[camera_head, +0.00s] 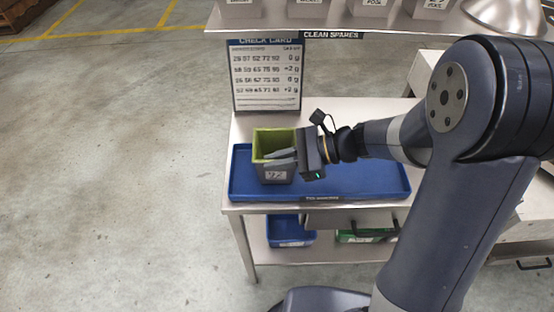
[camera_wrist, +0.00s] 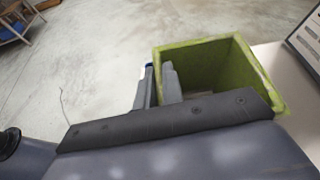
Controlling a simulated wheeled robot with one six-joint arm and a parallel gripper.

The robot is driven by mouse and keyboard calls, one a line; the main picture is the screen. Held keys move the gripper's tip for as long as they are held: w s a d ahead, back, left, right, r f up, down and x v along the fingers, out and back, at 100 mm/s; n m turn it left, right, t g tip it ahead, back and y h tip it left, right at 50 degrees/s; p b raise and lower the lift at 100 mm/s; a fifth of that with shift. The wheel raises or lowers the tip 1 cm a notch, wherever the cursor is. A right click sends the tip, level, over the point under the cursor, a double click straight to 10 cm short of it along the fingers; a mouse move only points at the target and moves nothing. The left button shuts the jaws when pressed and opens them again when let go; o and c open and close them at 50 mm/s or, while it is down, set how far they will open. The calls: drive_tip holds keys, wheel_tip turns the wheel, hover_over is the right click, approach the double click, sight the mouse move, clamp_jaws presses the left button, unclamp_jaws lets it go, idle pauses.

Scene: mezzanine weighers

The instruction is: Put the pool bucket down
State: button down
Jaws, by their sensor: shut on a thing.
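A bucket (camera_head: 274,174), grey outside and lime green inside, is upright at the left end of the blue tray (camera_head: 372,182). Its front label has a number that looks like 92 or 72. My gripper (camera_head: 284,157) comes in from the right and is shut on the bucket's wall near the rim. The wrist view shows the bucket's open, empty-looking inside (camera_wrist: 208,72) beside my fingers (camera_wrist: 160,85). I cannot tell whether its base touches the tray. A bucket labelled POOL (camera_head: 375,4) shows on the upper shelf, cut off at the top.
A check card (camera_head: 267,76) stands behind the tray, under the shelf marked clean spares. Several more labelled buckets and a metal bowl (camera_head: 506,12) are up there. A blue bin (camera_head: 290,232) and green bin (camera_head: 360,236) sit below. The tray's middle and right are clear.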

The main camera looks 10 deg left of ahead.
drive_tip(key=shift+f, duration=0.15)
drive_tip(key=c, duration=2)
unclamp_jaws()
drive_tip(key=shift+f, duration=0.1)
drive_tip(key=o, duration=0.5)
drive_tip(key=shift+c, duration=0.2)
drive_tip(key=shift+d+r, duration=0.1)
drive_tip(key=shift+r, duration=0.2)
drive_tip(key=v, duration=1.1)
drive_tip(key=shift+d+r, duration=0.15)
drive_tip(key=shift+d, duration=0.25)
drive_tip(key=shift+w, duration=0.1)
